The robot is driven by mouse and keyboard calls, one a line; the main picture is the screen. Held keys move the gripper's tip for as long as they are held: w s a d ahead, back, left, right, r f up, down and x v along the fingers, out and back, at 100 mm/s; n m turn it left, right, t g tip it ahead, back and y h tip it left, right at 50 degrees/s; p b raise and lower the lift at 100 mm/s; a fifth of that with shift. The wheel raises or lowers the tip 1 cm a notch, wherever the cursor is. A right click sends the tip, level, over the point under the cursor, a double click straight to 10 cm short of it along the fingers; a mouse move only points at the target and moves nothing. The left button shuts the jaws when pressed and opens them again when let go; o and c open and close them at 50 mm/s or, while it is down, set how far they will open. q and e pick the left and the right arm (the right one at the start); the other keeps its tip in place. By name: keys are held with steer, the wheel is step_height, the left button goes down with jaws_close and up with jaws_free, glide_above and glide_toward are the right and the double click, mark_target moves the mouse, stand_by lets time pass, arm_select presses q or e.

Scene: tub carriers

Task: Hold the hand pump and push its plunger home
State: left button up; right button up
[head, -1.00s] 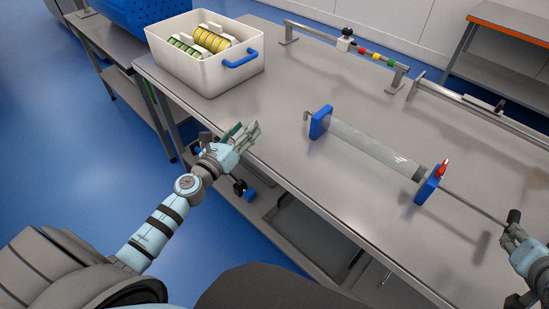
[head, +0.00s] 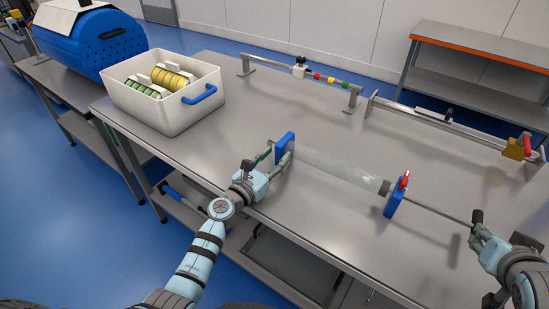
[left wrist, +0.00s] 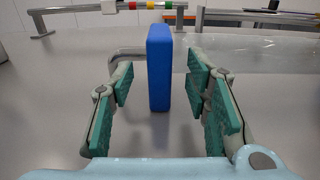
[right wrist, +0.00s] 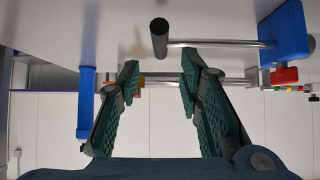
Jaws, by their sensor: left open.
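The hand pump has a clear barrel (head: 335,170) lying between a blue left end block (head: 285,146) and a blue right end block (head: 396,198) with a red part on top. Its rod (head: 440,214) sticks far out to the right and ends in a dark handle (head: 477,215). My left gripper (head: 276,156) is open with its fingers either side of the left end block (left wrist: 160,65), apart from it in the left wrist view. My right gripper (head: 480,233) is open and empty close by the handle (right wrist: 159,38), which lies beyond its fingertips in the right wrist view.
A white tub (head: 165,115) with yellow and green items and a blue handle stands at the table's back left. Metal rails (head: 320,78) line the back edge. A blue drum (head: 90,42) stands on another table. The middle of the table (head: 250,115) is clear.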

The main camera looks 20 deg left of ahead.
arm_select(q)
steer(key=shift+w, duration=0.2)
jaws_close()
arm_select(e)
steer(key=shift+c, duration=0.2)
